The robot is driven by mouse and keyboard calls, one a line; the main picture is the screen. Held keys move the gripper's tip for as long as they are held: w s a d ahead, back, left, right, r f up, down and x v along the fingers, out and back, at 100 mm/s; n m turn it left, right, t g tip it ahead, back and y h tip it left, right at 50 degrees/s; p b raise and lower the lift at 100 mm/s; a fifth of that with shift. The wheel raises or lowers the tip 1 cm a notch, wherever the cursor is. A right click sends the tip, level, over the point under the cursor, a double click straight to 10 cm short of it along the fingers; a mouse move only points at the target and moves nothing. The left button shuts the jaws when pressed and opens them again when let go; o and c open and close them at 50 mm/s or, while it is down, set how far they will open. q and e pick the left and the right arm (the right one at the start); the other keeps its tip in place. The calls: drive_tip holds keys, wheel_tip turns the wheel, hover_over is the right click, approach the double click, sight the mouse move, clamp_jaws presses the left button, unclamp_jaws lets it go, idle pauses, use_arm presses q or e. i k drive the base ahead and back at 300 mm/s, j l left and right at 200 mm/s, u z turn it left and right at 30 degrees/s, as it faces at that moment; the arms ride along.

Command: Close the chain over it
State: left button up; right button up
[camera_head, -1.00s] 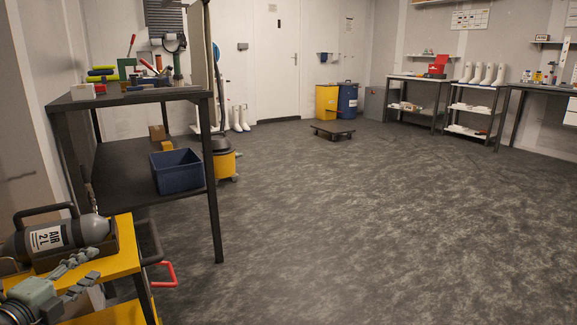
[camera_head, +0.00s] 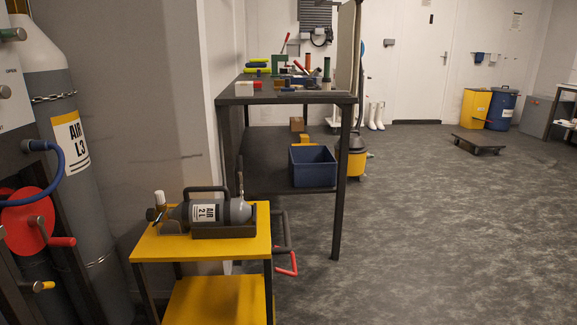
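A grey air cylinder (camera_head: 222,212) labelled "AIR 2 L" lies on its side in a dark cradle (camera_head: 223,231) on a small yellow stand (camera_head: 185,248). Its valve end points left, and a dark handle arches above it. A thin dark strand (camera_head: 239,176), perhaps a chain, stands up at the cradle's right end; no strand is seen crossing over this cylinder. Neither of my grippers is in view.
A red reel (camera_head: 25,220) and blue hose (camera_head: 55,150) are at the far left. A dark bench (camera_head: 285,98) carries tools, with a blue bin (camera_head: 313,166) on its lower shelf. The floor (camera_head: 440,240) to the right is mostly clear; a low dolly (camera_head: 478,144) stands farther back.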

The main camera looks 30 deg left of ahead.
sight(239, 160)
drive_tip(key=i+z, duration=0.4)
drive_tip(key=i, duration=0.6)
drive_tip(key=i+l, duration=0.15)
drive_tip(key=i, duration=0.35)
drive_tip(key=i+l+z, duration=0.1)
drive_tip(key=i, duration=0.4)
drive_tip(key=i+l, duration=0.15)
drive_tip(key=i, duration=0.4)
drive_tip(key=i+u, duration=0.15)
drive_tip(key=u, duration=0.3)
drive_tip(key=i+u, duration=0.15)
drive_tip(key=u, duration=0.3)
drive_tip(key=i+l+u, duration=0.15)
drive_tip(key=u, duration=0.25)
drive_tip(key=i+l+u, duration=0.1)
drive_tip(key=u, duration=0.35)
drive_tip(key=i+l+u, duration=0.1)
drive_tip(key=l+u, duration=0.15)
drive_tip(key=u, duration=0.2)
drive_tip(key=l+u, duration=0.2)
drive_tip(key=u, duration=0.25)
drive_tip(key=l+u, duration=0.25)
drive_tip(key=u, duration=0.2)
drive_tip(key=i, duration=0.05)
